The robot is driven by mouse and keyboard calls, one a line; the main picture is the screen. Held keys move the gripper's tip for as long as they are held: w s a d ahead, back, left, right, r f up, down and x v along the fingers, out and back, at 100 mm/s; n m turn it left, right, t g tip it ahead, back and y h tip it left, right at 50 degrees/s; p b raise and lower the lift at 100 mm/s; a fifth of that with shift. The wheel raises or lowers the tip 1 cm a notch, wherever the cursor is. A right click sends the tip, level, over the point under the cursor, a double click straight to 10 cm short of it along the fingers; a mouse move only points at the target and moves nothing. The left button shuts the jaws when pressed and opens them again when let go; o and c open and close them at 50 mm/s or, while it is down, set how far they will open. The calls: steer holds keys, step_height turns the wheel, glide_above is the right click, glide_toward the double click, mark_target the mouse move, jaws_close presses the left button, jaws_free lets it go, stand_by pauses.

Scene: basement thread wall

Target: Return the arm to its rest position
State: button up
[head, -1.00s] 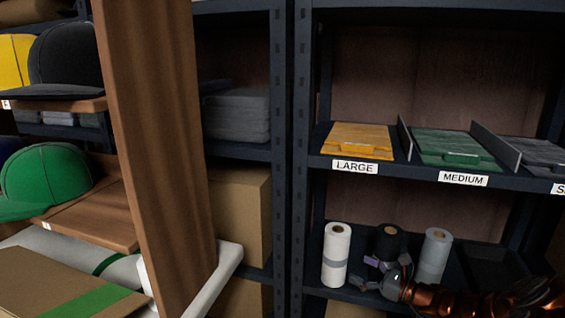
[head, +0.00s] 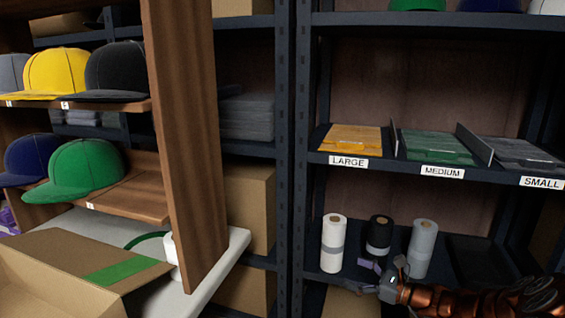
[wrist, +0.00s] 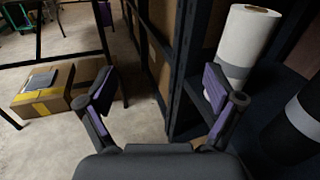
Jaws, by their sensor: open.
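My gripper (head: 380,279) is at the lower right in the head view, in front of the lower shelf with the thread rolls. In the wrist view my gripper (wrist: 160,98) is open, its two purple-padded fingers wide apart with nothing between them. Beyond the fingers the wrist view shows floor and the shelf's upright. My copper-coloured arm (head: 470,300) reaches in from the right edge. A white roll (head: 333,243) stands left of the gripper, a black roll (head: 379,236) stands behind it, and a grey roll (head: 421,248) stands to its right. The white roll also shows close to the right finger in the wrist view (wrist: 245,50).
Above, a shelf holds folded stacks labelled LARGE (head: 349,139), MEDIUM (head: 436,147) and SMALL (head: 520,154). At left, caps sit on wooden shelves, with an open cardboard box (head: 75,265) below. A taped box (wrist: 55,92) lies on the floor, with clear floor beside it.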

steer(key=s+a+r+n+g+y+p, duration=0.1)
steer(key=s+a+r+n+g+p, duration=0.75)
steer(key=a+r, duration=0.6)
steer(key=s+a+r+n+g+h+p, duration=0.2)
steer(key=s+r+n+p, duration=0.25)
steer(key=s, duration=0.35)
steer(key=s+a+r+n+g+h+p, duration=0.2)
steer(key=s+r+n+p, duration=0.1)
steer(key=s+r, duration=0.4)
steer(key=s+d+r+n+h+p, duration=0.2)
steer(key=s+p, duration=0.2)
steer(key=s, duration=0.2)
steer(key=s+d+r+n+h+p, duration=0.2)
steer(key=s+n+h+p, duration=0.1)
steer(key=s, duration=0.2)
steer(key=s+d+r+n+h+p, duration=0.3)
steer(key=s+d+r+h+p, duration=0.3)
steer(key=d, duration=0.6)
steer(key=s+r+p, duration=0.2)
steer(key=s+p, duration=0.1)
steer(key=s, duration=0.1)
steer(key=shift+s+d+r+h, duration=0.15)
steer(key=shift+s+r+h, duration=0.15)
steer(key=shift+h, duration=0.1)
